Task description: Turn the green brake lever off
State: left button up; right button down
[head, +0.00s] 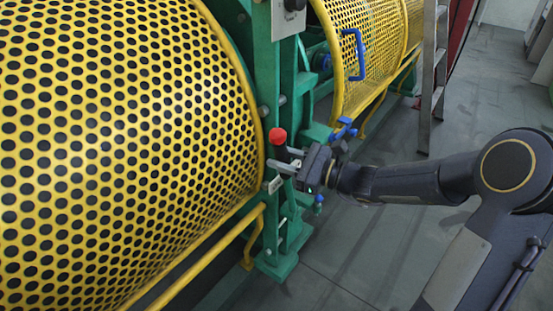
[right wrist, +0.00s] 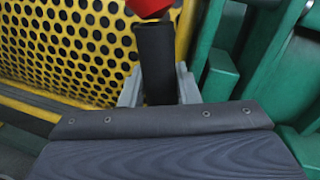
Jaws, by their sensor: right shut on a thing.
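The brake lever shows as a red knob (head: 278,136) on a dark grip, in front of the green machine frame (head: 285,85). In the right wrist view the red knob (right wrist: 148,7) is at the top edge, with the black grip (right wrist: 156,62) standing below it. My right gripper (head: 279,172) comes in from the right, with its grey fingers just below the knob. In the right wrist view its fingers (right wrist: 158,88) are on either side of the black grip, shut on it. The lever's lower end is hidden by the gripper. My left gripper is in neither view.
A yellow perforated guard (head: 120,130) fills the left side, close to my fingers. A yellow rail (head: 240,245) runs below. Blue fittings (head: 343,129) sit just behind my gripper. A ladder (head: 431,70) stands behind. The grey floor (head: 480,85) is clear at the upper right.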

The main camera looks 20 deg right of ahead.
jog(key=w+d+m+p, duration=0.1)
jog(key=d, duration=0.1)
jog(key=w+d+r+m+p, duration=0.1)
jog(key=w+d+p, duration=0.1)
jog(key=w+d+m+p, duration=0.1)
jog(key=w+d+p, duration=0.1)
jog(key=shift+d+r+t, duration=0.2)
jog(key=shift+r+t, duration=0.1)
jog(key=shift+t, duration=0.1)
jog(key=w+d+f+m+t+p, duration=0.1)
jog(key=w+d+f+m+p, duration=0.1)
jog(key=d, duration=0.5)
jog(key=shift+w+f+m+p, duration=0.15)
jog(key=shift+w+m+p, duration=0.75)
jog(key=shift+w+m, duration=0.6)
jog(key=shift+w, duration=0.15)
jog(key=c, duration=1.2)
grip_release()
jog(key=shift+w+d+f, duration=0.1)
jog(key=shift+o, duration=0.4)
